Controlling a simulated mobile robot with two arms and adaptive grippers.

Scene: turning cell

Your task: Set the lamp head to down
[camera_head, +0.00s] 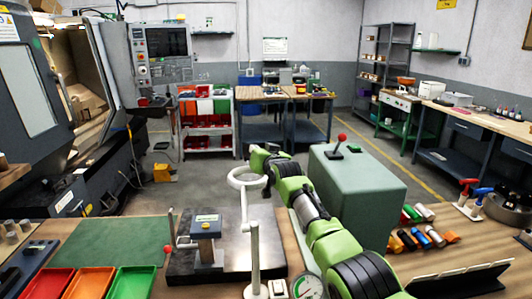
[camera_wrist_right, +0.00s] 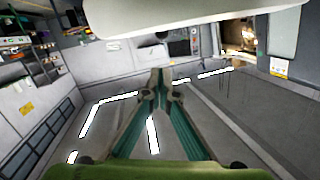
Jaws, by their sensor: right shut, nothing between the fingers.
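The lamp has a white ring-shaped head (camera_head: 231,181) on a thin arm, which joins a white post (camera_head: 255,262) at the front of the bench. The ring shows as a wide ellipse; I cannot tell its exact tilt. My right gripper (camera_head: 262,168) is at the right rim of the ring, partly behind it; I cannot tell whether they touch. In the right wrist view, its fingers (camera_wrist_right: 160,80) are together with nothing between them. A large pale curved shape, probably the lamp head (camera_wrist_right: 190,14), crosses the top of that view, close to the camera. My left gripper is not in view.
A dark plate (camera_head: 190,262) with a blue-grey block (camera_head: 206,228) lies left of the post. A green-grey box with a red-knobbed lever (camera_head: 350,185) stands right of my arm. Red, orange and green trays (camera_head: 88,283) are at front left. A dial gauge (camera_head: 307,286) is beside the post.

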